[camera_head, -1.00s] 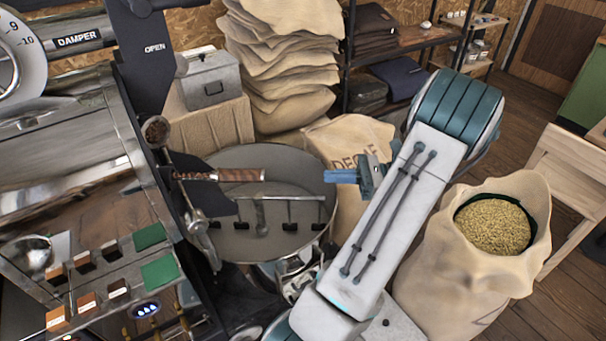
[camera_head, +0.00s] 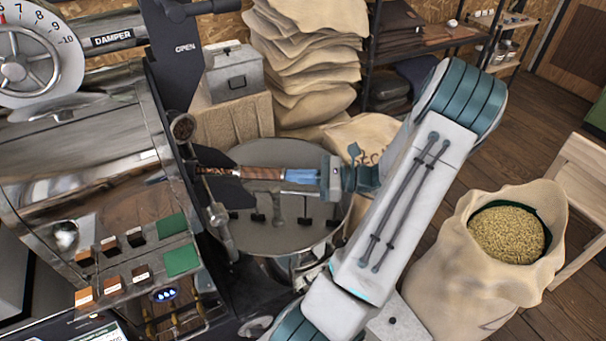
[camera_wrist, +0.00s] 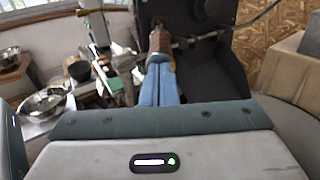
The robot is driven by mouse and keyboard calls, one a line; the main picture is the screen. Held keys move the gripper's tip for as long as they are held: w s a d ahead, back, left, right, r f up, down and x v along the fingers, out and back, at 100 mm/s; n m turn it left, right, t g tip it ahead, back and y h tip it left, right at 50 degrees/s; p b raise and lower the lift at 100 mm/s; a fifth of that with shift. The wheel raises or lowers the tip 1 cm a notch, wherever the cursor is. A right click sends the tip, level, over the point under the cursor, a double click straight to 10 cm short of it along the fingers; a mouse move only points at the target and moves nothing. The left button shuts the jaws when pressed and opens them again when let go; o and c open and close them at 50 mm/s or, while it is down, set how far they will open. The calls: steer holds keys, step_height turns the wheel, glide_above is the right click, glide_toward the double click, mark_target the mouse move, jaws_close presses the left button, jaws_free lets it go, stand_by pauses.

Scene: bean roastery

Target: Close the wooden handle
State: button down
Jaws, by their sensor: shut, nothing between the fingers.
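The wooden handle (camera_head: 262,173) juts out to the right from the front of the roaster, over the round cooling tray (camera_head: 262,235). It has a twisted metal shaft at its left end. My gripper (camera_head: 286,175) has blue fingers that are shut and empty, with their tips at the handle's right end. In the wrist view, the fingers (camera_wrist: 158,68) point at the handle (camera_wrist: 159,40), and the tips overlap or touch its near end. I cannot tell whether there is firm contact.
The roaster drum body (camera_head: 85,160) fills the left side. A sack of beans (camera_head: 440,280) stands at the lower right. Stacked sacks (camera_head: 310,60) and a grey metal box (camera_head: 234,75) are behind. Open floor shows at the right.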

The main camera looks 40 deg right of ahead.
mark_target(242, 172)
steer(key=x, duration=1.1)
steer(key=shift+s, duration=0.15)
steer(key=shift+r, duration=0.1)
steer(key=shift+a, duration=0.1)
steer(key=shift+p, duration=0.3)
steer(key=shift+s, duration=0.1)
steer(key=b+v, duration=0.2)
steer(key=v, duration=1.2)
steer(key=shift+d, duration=0.25)
stand_by(1.7)
